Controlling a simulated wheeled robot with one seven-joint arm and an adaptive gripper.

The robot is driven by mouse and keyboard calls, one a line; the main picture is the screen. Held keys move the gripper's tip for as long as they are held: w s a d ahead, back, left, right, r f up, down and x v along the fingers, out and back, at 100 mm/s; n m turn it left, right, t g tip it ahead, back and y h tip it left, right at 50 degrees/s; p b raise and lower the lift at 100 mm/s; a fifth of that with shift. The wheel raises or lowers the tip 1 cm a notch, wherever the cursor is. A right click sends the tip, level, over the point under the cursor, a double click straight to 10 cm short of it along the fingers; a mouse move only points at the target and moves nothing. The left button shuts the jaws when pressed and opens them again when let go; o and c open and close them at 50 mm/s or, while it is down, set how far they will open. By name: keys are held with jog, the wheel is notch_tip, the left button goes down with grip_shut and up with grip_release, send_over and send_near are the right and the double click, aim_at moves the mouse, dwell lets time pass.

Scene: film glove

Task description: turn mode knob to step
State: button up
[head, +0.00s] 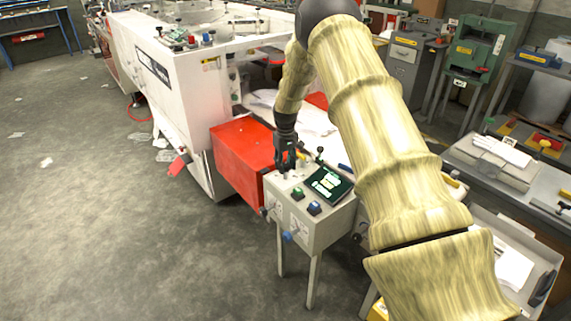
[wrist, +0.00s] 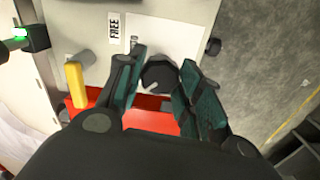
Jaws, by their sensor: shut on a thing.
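The mode knob is a dark round knob (wrist: 159,77) on a pale panel, seen from above in the wrist view. My gripper (wrist: 161,72) has one teal-padded finger on each side of the knob and is shut on it. A label reading FREE (wrist: 114,27) is beside the knob on the panel. In the head view my gripper (head: 287,162) points down at the back left of the grey control box (head: 322,232), and the knob is hidden there. No STEP label is readable, and the knob's pointing direction is unclear.
The box also bears a lit screen (head: 328,183), a green button (head: 298,194) and a blue button (head: 314,208). A yellow lever (wrist: 76,84) stands near my finger in the wrist view. A red cabinet (head: 240,158) adjoins the box. Open floor lies to the left.

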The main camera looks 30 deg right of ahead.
aim_at(286, 164)
jog(key=shift+w+d+r+m, duration=0.1)
jog(key=shift+m, duration=0.5)
jog(key=o, duration=0.8)
jog(key=shift+o, duration=1.2)
notch_tip(286, 164, up, 12)
